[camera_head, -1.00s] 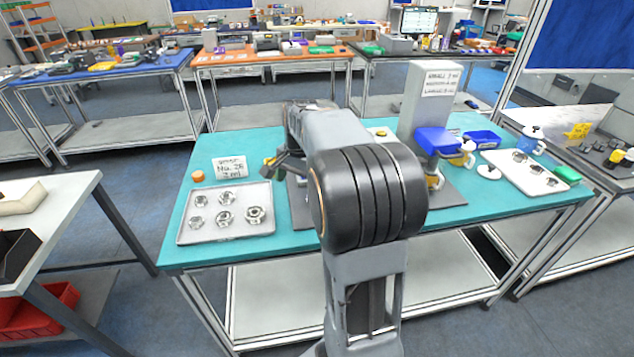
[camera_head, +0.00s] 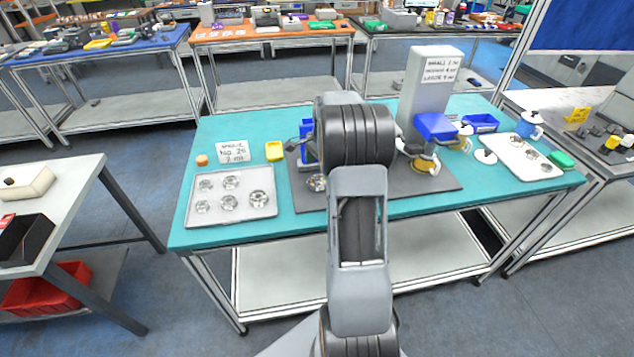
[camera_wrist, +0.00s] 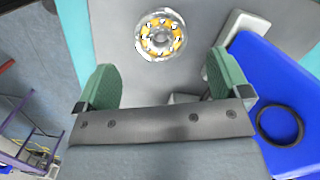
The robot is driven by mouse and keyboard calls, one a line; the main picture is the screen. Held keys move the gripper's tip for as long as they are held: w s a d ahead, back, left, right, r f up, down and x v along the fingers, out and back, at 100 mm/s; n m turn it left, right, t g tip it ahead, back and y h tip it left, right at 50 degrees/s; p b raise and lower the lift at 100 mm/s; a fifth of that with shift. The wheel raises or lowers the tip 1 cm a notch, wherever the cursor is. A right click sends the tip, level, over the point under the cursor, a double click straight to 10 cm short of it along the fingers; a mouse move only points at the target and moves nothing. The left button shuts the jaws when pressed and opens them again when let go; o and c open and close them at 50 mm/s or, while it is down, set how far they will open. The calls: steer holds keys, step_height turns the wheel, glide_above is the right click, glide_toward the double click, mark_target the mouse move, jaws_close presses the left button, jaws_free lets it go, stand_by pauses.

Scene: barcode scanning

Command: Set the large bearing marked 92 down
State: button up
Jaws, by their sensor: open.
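A round metal bearing with a yellow-orange ring (camera_wrist: 160,34) lies flat on the grey mat (camera_wrist: 115,45) at the top of the wrist view. It also shows beside my arm in the head view (camera_head: 317,183). No number can be read on it. My gripper (camera_wrist: 164,80) has its two green fingers spread wide, with nothing between them. The bearing is beyond the fingertips, between their lines and apart from them. In the head view my arm largely hides the gripper.
A white tray (camera_head: 187,213) with several bearings stands left of the mat. A grey column (camera_head: 430,85) and blue-headed device (camera_head: 436,127) stand right of my arm.

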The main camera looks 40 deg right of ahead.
mark_target(317, 182)
steer(key=shift+w+a+f+p, duration=0.1)
steer(key=shift+f+p, duration=0.1)
steer(key=shift+f, duration=0.65)
steer(key=shift+s+a+f+p, duration=0.1)
steer(key=shift+a+f+p, duration=0.1)
steer(key=shift+f, duration=0.7)
steer(key=shift+w+a+f+p, duration=0.1)
steer(key=shift+f+p, duration=0.1)
steer(key=shift+f, duration=0.65)
steer(key=c, duration=1.3)
steer(key=shift+o, duration=0.2)
steer(key=shift+r, duration=0.1)
